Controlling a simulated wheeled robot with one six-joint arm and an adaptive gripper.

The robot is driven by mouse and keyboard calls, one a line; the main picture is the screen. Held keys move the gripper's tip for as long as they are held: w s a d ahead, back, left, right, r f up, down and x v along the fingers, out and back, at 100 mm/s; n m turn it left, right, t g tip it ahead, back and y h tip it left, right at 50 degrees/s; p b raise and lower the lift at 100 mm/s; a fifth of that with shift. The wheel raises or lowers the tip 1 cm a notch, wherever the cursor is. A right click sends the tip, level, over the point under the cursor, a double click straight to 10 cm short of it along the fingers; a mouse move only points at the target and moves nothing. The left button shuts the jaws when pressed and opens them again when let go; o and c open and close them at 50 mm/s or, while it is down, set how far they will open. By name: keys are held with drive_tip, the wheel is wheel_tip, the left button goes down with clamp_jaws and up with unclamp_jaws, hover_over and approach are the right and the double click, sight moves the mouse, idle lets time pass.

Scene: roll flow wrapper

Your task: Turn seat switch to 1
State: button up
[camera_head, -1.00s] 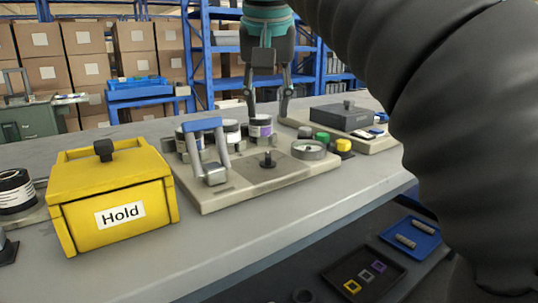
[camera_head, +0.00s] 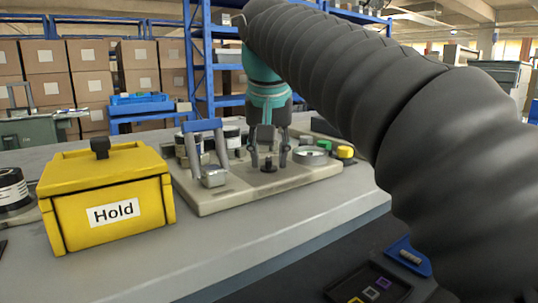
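A small black knob (camera_head: 268,163), perhaps the seat switch, stands on the beige base plate (camera_head: 232,200) in the middle of the bench. No position marks on it are readable. My gripper (camera_head: 269,167) points down over this knob. Its two fingers are apart, one on each side of the knob. I cannot tell whether either finger touches it.
A blue-handled clamp frame (camera_head: 212,175) stands just left of my gripper. A round metal dish (camera_head: 311,155), a green button (camera_head: 325,145) and a yellow button (camera_head: 345,152) sit to the right. A yellow Hold box (camera_head: 150,205) stands at left. The bench front is clear.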

clamp_jaws()
